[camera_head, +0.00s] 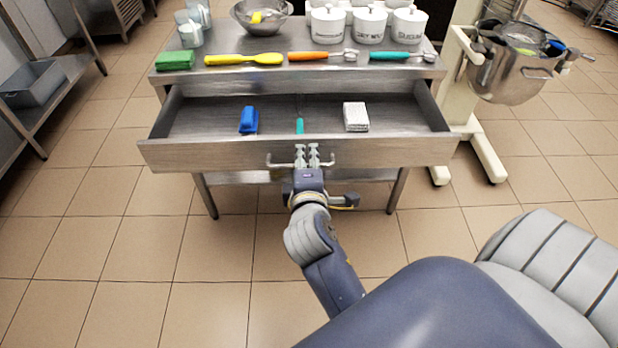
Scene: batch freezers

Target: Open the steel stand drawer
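The steel stand drawer (225,154) is pulled well out from under the steel stand's top (215,80), and its inside shows. Its bar handle (275,164) runs across the middle of the front panel. My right gripper (307,150) is at the middle of this handle, with its two fingers side by side, close together and upright over the bar. Whether they are closed on the bar is not clear. In the drawer lie a blue block-like item (249,120), a teal-handled tool (299,125) and a white stack (356,116). My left gripper is not in view.
On the stand top are a green block (175,60), a yellow spatula (243,59), orange and teal scoops, a metal bowl (258,20) and white canisters (328,25). A mixer with a steel bowl (510,75) stands at right. The tiled floor before the drawer is clear at left.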

